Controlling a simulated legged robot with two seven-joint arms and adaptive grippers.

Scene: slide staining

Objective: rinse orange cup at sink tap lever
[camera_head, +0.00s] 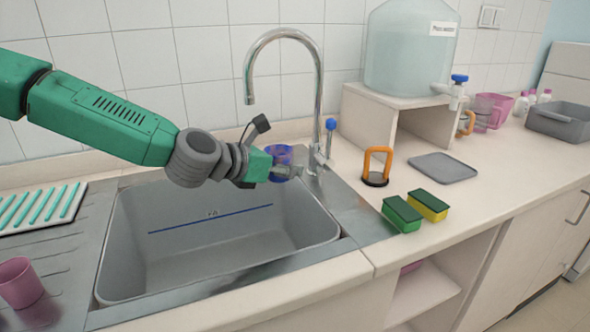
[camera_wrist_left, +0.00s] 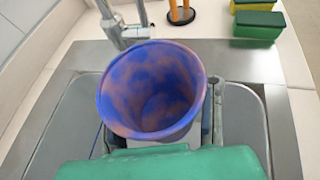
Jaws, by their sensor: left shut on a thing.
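The cup (camera_head: 279,152) is mottled blue and purple over an orange-pink base, inside and out. My left gripper (camera_head: 284,171) is shut on it. In the left wrist view the cup (camera_wrist_left: 150,92) is seen from above, its mouth open and no clear liquid visible inside; the gripper fingers (camera_wrist_left: 160,128) are on either side of it. The cup is at the back right of the sink (camera_head: 215,232), close to the tap base. The tap (camera_head: 317,80) arches above, its spout end to the left of the cup. The blue-topped tap lever (camera_head: 330,126) stands just right of the cup.
A green sponge (camera_head: 402,214) and a yellow-green sponge (camera_head: 428,205) lie right of the sink. An orange loop-shaped object (camera_head: 378,166) stands behind them. A pink cup (camera_head: 20,283) and a rack (camera_head: 40,208) are at left. A water carboy (camera_head: 410,50) stands at back right.

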